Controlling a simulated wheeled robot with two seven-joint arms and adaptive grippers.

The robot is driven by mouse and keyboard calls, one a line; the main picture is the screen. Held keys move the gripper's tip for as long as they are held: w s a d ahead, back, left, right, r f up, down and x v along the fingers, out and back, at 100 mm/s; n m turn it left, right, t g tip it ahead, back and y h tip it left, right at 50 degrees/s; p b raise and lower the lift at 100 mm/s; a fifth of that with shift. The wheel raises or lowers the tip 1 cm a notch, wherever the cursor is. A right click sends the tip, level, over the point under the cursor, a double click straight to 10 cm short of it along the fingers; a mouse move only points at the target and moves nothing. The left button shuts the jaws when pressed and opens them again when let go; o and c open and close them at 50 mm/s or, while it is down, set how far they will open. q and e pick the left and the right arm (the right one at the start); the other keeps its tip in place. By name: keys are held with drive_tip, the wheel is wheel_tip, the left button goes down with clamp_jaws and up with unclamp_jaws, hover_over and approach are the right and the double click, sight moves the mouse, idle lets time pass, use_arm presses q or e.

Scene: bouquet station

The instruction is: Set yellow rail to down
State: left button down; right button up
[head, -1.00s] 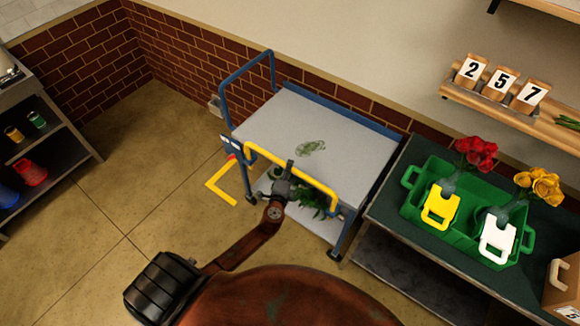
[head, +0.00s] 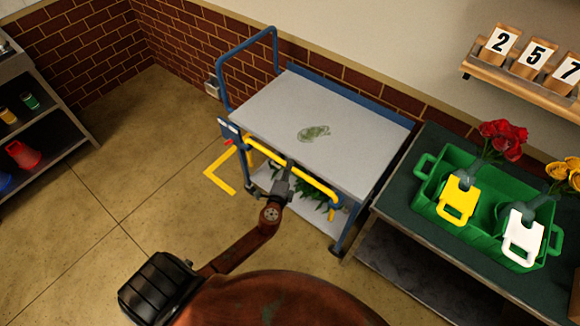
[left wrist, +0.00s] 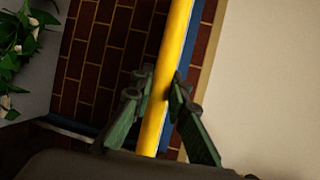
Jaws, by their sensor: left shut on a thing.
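The yellow rail (head: 314,184) runs along the near side of a cart with a blue frame, just below the near edge of its grey top (head: 270,112). My left gripper (head: 284,178) is at the middle of the rail and shut on it. In the left wrist view, the yellow rail (left wrist: 168,80) passes between the two fingers of my left gripper (left wrist: 163,92). The fingers hide part of the rail in the head view. My right gripper is not in view.
A blue handle (head: 246,55) rises at the cart's left end. Green leaves (head: 312,206) show on its lower shelf. A green crate (head: 426,198) with flowers stands on a table to the right. Yellow floor marking (head: 221,180) lies left of the cart; open floor is beyond it.

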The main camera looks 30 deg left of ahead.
use_arm(q)
drive_tip(key=shift+s+f, duration=0.15)
drive_tip(key=shift+f, duration=0.2)
drive_tip(key=c, duration=2.1)
unclamp_jaws()
drive_tip(key=shift+o, duration=1.3)
drive_tip(key=shift+r, duration=0.1)
drive_tip(key=v, duration=1.1)
drive_tip(key=shift+s+d, duration=0.2)
drive_tip(key=shift+s, duration=0.15)
drive_tip(key=shift+r, duration=0.1)
